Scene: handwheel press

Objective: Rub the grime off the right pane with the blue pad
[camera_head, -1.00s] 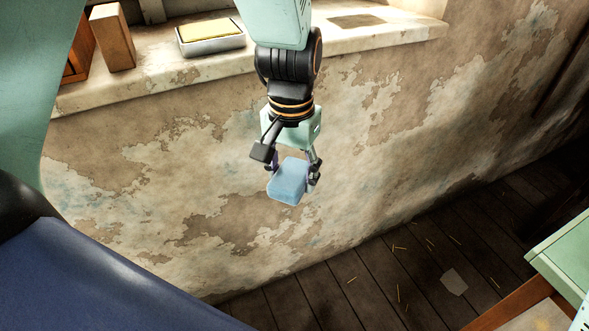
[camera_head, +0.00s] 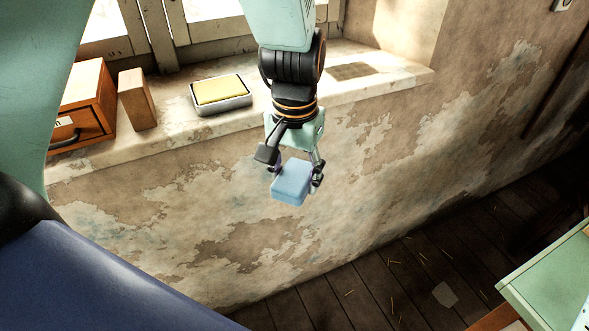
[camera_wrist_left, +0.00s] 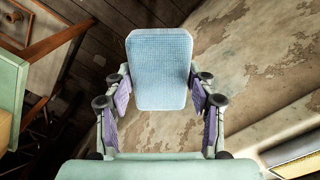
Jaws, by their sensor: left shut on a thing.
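The blue pad (camera_head: 291,183) is held between the fingers of my left gripper (camera_head: 296,172), which is shut on it. The gripper hangs in front of the peeling wall below the sill, apart from the wall. In the left wrist view the blue pad (camera_wrist_left: 160,68) sits between both finger pairs, its broad face toward the camera. Only the lower part of the window (camera_head: 155,30) shows at the top of the head view. Whether the grimy right pane is in view, I cannot tell. My right gripper is not in view.
On the window sill (camera_head: 390,88) stand an orange drawer box (camera_head: 92,108), a wooden block (camera_head: 137,99) and a metal tray with a yellow pad (camera_head: 220,93). A green table (camera_head: 555,280) is at lower right. The wood floor (camera_head: 385,285) has scattered bits.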

